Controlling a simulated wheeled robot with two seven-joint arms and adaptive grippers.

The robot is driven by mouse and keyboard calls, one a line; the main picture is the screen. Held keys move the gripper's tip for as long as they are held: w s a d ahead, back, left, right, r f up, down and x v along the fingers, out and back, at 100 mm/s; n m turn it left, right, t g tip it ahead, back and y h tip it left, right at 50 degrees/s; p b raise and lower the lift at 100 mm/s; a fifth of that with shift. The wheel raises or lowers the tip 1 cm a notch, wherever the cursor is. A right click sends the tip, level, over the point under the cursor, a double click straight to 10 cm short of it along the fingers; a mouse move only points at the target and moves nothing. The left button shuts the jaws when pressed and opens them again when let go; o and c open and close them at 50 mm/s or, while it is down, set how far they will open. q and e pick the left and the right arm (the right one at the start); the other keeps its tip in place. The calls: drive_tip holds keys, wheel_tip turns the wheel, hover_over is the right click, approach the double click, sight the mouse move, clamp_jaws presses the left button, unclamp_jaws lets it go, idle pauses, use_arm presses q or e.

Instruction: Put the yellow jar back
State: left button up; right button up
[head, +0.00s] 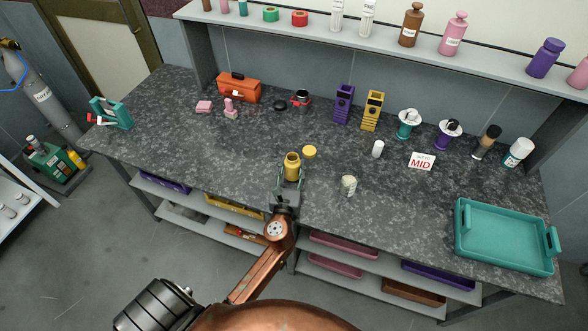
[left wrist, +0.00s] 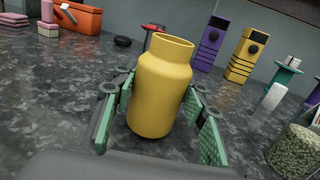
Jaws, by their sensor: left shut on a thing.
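The yellow jar (head: 292,166) stands upright with its mouth open, near the front middle of the dark speckled bench (head: 240,139). My left gripper (head: 290,180) is shut on the jar. In the left wrist view the jar (left wrist: 160,90) is between the green finger pads, and whether it touches the bench is hard to tell. A round yellow lid (head: 309,152) lies on the bench just behind and right of the jar. My right gripper is not in view.
A speckled cylinder (head: 348,186) stands to the right, and a small white cylinder (head: 377,149) behind it.

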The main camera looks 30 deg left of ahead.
use_arm(q)
drive_tip(key=shift+f, duration=0.55)
drive_tip(key=shift+r, duration=0.2)
drive_tip(key=shift+f, duration=0.15)
drive_tip(key=o, duration=1.3)
drive_tip(key=shift+r, duration=0.2)
drive_tip(key=v, duration=1.2)
